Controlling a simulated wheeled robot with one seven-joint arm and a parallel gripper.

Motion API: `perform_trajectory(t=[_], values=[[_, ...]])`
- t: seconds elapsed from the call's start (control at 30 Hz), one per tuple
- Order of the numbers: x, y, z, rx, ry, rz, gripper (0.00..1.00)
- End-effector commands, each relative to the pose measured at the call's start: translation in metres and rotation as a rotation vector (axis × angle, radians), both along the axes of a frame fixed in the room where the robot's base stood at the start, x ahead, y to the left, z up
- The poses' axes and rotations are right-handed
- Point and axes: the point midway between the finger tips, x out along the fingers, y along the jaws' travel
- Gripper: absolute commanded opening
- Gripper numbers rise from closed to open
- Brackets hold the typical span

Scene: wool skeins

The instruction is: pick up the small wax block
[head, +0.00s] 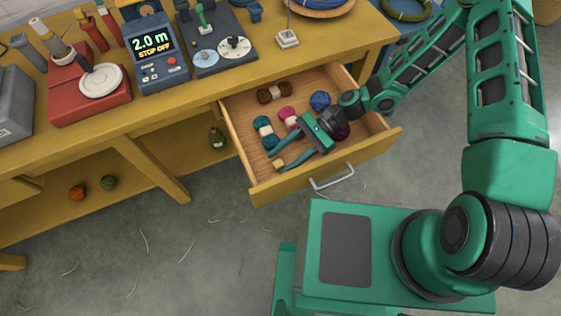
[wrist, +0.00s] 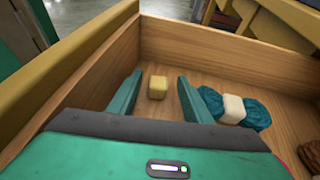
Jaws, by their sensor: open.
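The small wax block (head: 279,164) is a pale yellow cube lying on the floor of the open drawer (head: 375,142), near its front left corner. In the wrist view the wax block (wrist: 158,87) shows between the two fingers, a little beyond their tips, with clear gaps on both sides. My gripper (head: 277,163) is open and empty, reaching down into the drawer from the right. In the wrist view my gripper (wrist: 157,84) has its green fingers spread to either side of the block.
In the drawer lie a teal skein (head: 265,132), also in the wrist view (wrist: 232,108), a brown skein (head: 274,92), a pink skein (head: 288,117) and a blue one (head: 320,101). The drawer's wooden walls stand close to the block. The workbench (head: 200,88) above holds several devices.

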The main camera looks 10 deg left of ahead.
Motion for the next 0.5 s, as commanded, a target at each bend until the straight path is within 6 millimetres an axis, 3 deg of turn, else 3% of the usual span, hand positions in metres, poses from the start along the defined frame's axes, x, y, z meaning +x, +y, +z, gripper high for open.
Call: perform_trajectory(t=[0.2, 0.5], values=[[-0.016, 0.019, -0.011, 0.0, 0.001, 0.002, 0.45], [-0.018, 0.022, -0.012, -0.001, -0.001, 0.0, 0.45]])
